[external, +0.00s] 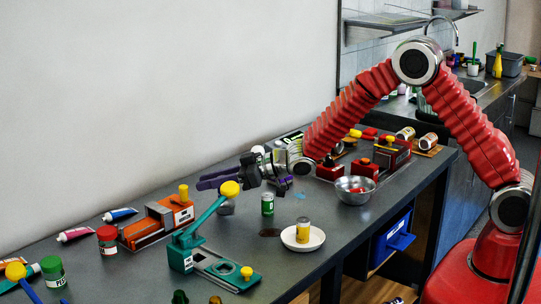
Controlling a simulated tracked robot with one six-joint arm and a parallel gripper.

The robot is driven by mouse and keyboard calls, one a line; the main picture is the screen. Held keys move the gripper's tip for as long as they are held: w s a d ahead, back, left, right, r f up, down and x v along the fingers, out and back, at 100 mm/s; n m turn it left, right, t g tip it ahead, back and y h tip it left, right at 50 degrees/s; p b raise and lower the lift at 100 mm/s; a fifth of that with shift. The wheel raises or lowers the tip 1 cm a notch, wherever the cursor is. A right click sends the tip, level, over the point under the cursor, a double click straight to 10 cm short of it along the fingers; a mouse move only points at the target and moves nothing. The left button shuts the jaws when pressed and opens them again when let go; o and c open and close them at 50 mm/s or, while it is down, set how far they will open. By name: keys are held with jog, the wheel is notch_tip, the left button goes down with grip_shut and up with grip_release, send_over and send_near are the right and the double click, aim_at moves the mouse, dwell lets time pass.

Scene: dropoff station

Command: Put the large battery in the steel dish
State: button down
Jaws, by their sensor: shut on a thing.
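My gripper (204,183) has purple fingers and is shut, pointing left above the middle of the table. The yellow ball knob of a teal lever press (181,257) hides part of the fingers, so I cannot make out what they hold. A small grey shape (226,208) shows just below them; I cannot tell if it is held. A green cylinder (267,205), possibly a battery, stands upright to the right of my gripper. A yellow-and-white cylinder (303,231) stands on a white plate (289,242). The steel dish (354,197) stands farther right, with something red inside. I cannot tell which item is the large battery.
An orange device (157,224), a red-lidded jar (107,241), a green-lidded jar (52,271) and tubes (120,214) stand at the left. Red devices (391,155) and two jars crowd the back right. A dark patch (270,233) lies beside the plate.

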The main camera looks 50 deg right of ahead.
jog(key=shift+f, duration=0.1)
jog(key=shift+f, duration=1.75)
jog(key=c, duration=1.4)
grip_release()
jog(key=shift+f, duration=0.1)
jog(key=shift+c, duration=0.2)
jog(key=shift+s+d+r, duration=0.1)
jog(key=shift+s+r, duration=0.05)
jog(key=shift+r, duration=0.05)
jog(key=v, duration=1.1)
jog(key=shift+s+d+r, duration=0.1)
jog(key=shift+s+d, duration=0.05)
jog(key=shift+s, duration=0.1)
